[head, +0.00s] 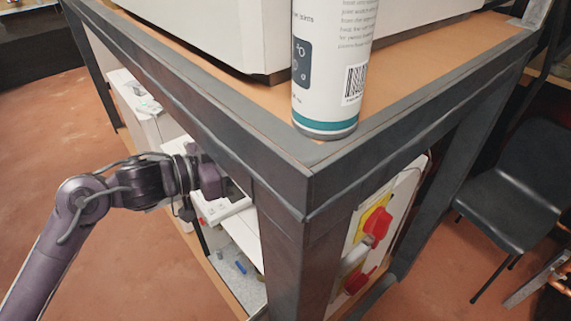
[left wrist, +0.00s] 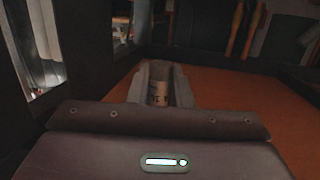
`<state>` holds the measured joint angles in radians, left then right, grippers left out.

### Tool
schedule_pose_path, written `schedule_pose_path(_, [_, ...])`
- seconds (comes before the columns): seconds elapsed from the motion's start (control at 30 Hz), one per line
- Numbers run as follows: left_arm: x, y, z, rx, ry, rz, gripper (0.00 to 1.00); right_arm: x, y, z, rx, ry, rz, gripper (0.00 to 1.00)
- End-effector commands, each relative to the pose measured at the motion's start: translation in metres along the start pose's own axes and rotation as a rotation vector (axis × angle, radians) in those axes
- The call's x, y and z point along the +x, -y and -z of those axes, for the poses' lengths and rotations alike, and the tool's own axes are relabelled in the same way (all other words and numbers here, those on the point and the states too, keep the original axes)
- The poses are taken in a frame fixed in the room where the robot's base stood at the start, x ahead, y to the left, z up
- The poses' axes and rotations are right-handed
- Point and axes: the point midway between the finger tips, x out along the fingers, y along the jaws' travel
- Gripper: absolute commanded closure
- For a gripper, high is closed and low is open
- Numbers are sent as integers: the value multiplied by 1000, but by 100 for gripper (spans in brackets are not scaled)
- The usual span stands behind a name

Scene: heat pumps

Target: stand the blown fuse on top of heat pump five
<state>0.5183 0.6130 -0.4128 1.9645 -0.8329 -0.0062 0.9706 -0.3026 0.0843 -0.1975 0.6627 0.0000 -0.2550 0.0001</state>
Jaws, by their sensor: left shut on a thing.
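The fingertips and fuse are mostly hidden there. White boxy units stand below the tabletop, one (head: 228,207) just under the gripper and one (head: 135,105) farther back. I cannot read which unit is heat pump five. My right gripper is not in view.
A dark metal frame edges the wooden tabletop (head: 400,75). A white bottle (head: 328,75) stands on its near corner, before a large white unit (head: 215,30). Small blue pieces (head: 240,267) lie on the lower shelf. A red-and-yellow switch (head: 373,225) and black chair (head: 520,180) are right.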

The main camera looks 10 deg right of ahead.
Motion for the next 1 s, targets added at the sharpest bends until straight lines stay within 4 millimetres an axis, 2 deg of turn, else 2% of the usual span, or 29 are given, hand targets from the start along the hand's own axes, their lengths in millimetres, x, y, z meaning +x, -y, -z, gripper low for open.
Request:
schedule_pose_path(0.17, [4,0,-34,-8,5,-8,100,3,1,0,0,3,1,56])
schedule_pose_path(0.5, [17,1,-122,-5,3,-4,100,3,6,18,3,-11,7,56])
schedule_pose_path(0.6, [20,1,-140,-3,3,-4,100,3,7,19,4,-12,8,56])
schedule_pose_path(0.87, [23,1,-160,-1,2,-4,100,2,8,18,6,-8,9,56])
schedule_pose_path(1.0, [26,1,-180,-4,2,-4,100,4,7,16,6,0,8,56])
